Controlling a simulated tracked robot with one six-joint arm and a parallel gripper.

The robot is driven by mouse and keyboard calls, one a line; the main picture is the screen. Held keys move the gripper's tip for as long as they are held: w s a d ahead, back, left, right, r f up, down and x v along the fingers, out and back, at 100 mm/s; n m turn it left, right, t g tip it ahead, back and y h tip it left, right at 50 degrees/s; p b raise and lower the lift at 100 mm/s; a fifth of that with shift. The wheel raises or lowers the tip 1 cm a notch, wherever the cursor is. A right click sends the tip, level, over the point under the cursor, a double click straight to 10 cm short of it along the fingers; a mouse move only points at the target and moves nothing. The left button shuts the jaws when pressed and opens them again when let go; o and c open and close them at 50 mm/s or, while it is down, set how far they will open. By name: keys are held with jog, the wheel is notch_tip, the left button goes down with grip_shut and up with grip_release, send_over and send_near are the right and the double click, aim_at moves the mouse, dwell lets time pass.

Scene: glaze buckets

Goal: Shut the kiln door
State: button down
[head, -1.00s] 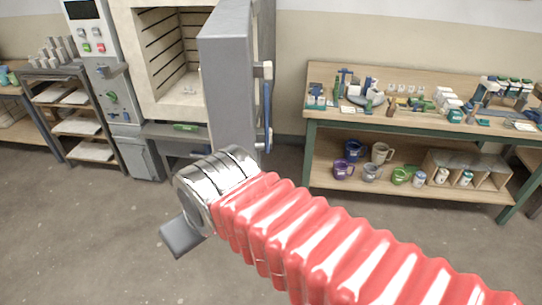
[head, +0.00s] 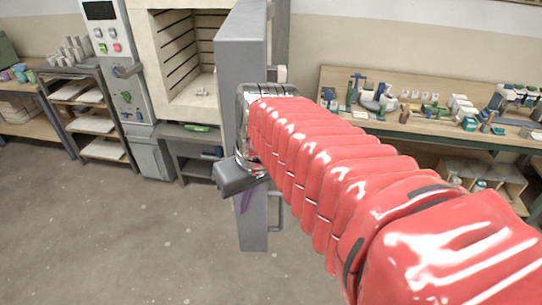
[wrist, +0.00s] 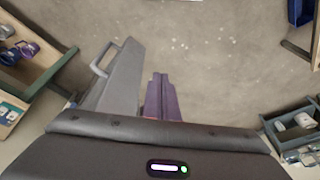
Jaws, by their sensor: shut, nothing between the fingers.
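The kiln (head: 185,105) stands at the back left with its chamber open. Its grey door (head: 240,60) is swung wide open and seen nearly edge-on in the head view, with a handle (head: 277,212) on its right side. In the wrist view the door (wrist: 122,82) and its handle (wrist: 103,60) lie just left of my fingers. The fingers also show in the wrist view (wrist: 160,88). I cannot tell whether they touch the door. My arm hides part of the door.
A workbench (head: 315,95) with tools and pots stands at the right, partly behind my arm. A control panel (head: 128,98) and a shelf rack (head: 72,95) stand left of the kiln. The floor (head: 110,240) at the front left is clear.

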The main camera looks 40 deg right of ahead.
jog(key=d+r+m+t, duration=0.2)
jog(key=d, duration=0.8)
jog(key=d+r+m+t+y, duration=0.1)
jog(key=d+r+m+t, duration=0.1)
jog(key=d, duration=0.8)
jog(key=shift+s+r+m, duration=0.45)
jog(key=shift+r+m, duration=0.25)
jog(key=shift+m, duration=0.1)
jog(key=w+a+f, duration=0.4)
jog(key=w+f, duration=0.4)
jog(key=shift+w+a, duration=0.15)
jog(key=shift+w, duration=0.1)
